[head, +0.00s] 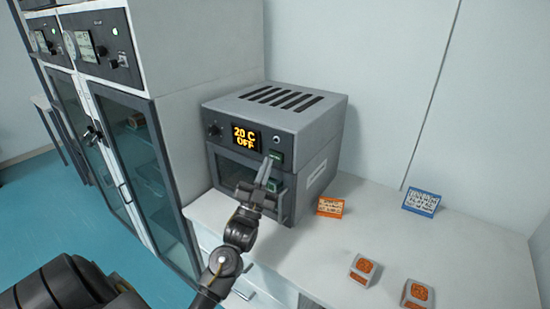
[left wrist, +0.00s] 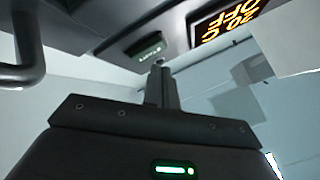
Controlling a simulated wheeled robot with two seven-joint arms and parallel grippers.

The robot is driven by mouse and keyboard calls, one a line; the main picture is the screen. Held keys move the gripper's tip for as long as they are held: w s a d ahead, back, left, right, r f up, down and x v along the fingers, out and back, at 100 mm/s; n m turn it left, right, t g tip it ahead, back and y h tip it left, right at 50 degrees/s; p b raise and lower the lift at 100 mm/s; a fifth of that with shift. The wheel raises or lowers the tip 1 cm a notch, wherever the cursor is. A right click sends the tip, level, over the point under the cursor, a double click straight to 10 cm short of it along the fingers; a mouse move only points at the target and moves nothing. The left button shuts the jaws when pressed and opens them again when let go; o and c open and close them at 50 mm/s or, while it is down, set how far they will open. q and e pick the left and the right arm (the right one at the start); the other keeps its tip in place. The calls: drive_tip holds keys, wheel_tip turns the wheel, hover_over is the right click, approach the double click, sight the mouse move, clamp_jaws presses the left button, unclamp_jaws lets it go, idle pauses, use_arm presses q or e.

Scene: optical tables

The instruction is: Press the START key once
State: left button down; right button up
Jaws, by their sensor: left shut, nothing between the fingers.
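The grey benchtop oven (head: 310,113) has a lit display (head: 245,138) reading "20 C OFF". A small green key (head: 276,155) sits on its front panel right of the display; its lettering is too small to read. My left gripper (head: 268,162) is shut and empty, its fingertips close to the green key and just below it. In the left wrist view the shut fingers (left wrist: 159,66) point at the green key (left wrist: 148,46). I cannot tell whether they touch it. My right gripper is out of view.
The oven's door handle (left wrist: 30,50) is near the gripper in the left wrist view. Orange-marked blocks (head: 363,269) and small signs (head: 330,207) stand on the white counter (head: 440,250) to the right. Tall glass-door cabinets (head: 140,150) stand left.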

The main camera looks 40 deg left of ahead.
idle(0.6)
use_arm(q)
drive_tip(key=shift+w, duration=0.45)
drive_tip(key=shift+w+b, duration=0.3)
drive_tip(key=shift+w, duration=0.1)
idle(0.5)
drive_tip(key=shift+s, duration=0.2)
drive_tip(key=shift+s+p, duration=0.3)
drive_tip(key=shift+s, duration=0.4)
drive_tip(key=shift+s, duration=0.1)
